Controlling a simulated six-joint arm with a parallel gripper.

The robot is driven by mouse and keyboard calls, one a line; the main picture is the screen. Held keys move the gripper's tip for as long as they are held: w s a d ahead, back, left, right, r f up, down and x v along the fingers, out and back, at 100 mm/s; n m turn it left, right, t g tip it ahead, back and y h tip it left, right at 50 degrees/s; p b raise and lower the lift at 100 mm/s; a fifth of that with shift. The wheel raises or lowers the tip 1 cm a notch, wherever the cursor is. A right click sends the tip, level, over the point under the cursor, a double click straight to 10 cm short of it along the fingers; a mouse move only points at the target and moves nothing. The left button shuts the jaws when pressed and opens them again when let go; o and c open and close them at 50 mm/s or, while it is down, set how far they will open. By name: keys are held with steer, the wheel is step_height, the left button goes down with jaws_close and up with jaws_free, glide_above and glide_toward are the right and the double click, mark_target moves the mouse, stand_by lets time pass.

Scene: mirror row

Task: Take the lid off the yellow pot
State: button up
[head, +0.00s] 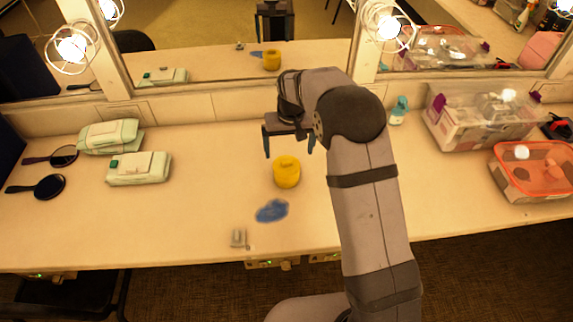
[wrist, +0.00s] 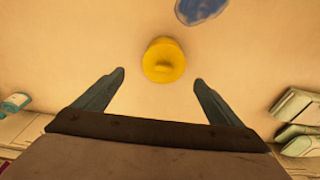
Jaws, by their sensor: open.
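In the wrist view, the pot's round yellow lid with a small knob (wrist: 163,62) is seen from above, and the lid appears to be on the pot. My gripper (head: 289,150) is open and empty, above the counter near the pot. In the wrist view, the fingertips of my gripper (wrist: 159,77) lie left and right of the pot, with gaps on both sides. The pot's far lower side is hidden.
A blue flat patch (head: 272,211) lies just in front of the pot, with a small grey item (head: 238,237) nearby. Wipe packs (head: 138,168) and black hand mirrors (head: 48,187) lie left. A clear box (head: 480,122) and an orange-lidded box (head: 535,170) stand right. Mirrors line the back.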

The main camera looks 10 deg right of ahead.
mark_target(287, 162)
steer(key=shift+w+a+f+p, duration=0.1)
steer(key=shift+a+f+p, duration=0.1)
steer(key=shift+f+p, duration=0.65)
steer(key=shift+a+f+p, duration=0.15)
steer(key=shift+f+p, duration=0.15)
steer(key=shift+f, duration=1)
steer(key=shift+w+f, duration=0.1)
steer(key=shift+f, duration=0.6)
steer(key=c, duration=1.1)
